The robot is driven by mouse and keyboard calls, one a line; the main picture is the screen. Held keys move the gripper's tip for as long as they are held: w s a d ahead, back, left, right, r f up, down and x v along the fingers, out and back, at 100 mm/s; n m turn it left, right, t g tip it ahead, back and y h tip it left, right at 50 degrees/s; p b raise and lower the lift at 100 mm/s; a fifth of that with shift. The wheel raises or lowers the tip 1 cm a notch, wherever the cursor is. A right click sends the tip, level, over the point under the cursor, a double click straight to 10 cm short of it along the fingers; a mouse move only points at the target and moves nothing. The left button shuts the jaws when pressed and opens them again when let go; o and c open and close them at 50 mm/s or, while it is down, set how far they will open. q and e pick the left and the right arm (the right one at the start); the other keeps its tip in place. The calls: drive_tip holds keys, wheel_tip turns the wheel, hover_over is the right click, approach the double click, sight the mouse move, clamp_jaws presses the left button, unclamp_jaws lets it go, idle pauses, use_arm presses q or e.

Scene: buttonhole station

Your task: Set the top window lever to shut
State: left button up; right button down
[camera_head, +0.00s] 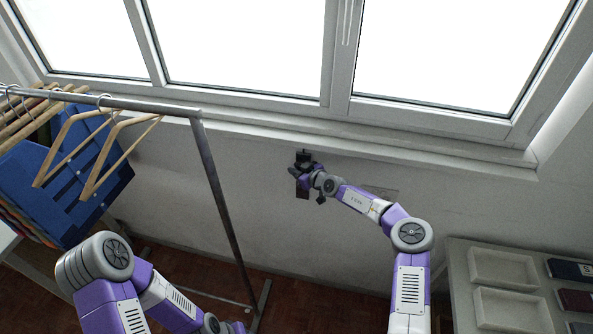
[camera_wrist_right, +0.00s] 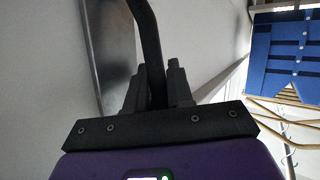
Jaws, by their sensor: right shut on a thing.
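A dark lever (camera_wrist_right: 146,38) shows in the right wrist view as a curved bar coming down from the top between my fingers. My right gripper (camera_wrist_right: 158,82) is shut on it, with a finger on each side. In the head view, my right gripper (camera_head: 302,172) is at the wall just below the window sill, where it appears as a small dark cluster. The lever's mount and its exact setting are hard to make out there. My left arm comes in at the lower left, and its gripper is out of the picture.
The window (camera_head: 340,60) spans the top above the sill. A shelf with pale trays (camera_head: 502,268) is at the lower right.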

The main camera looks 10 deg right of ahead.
drive_tip(key=c, duration=1.1)
unclamp_jaws()
drive_tip(key=shift+w, duration=0.1)
drive_tip(key=v, duration=0.7)
drive_tip(key=shift+s+d, duration=0.2)
drive_tip(key=shift+s, duration=0.1)
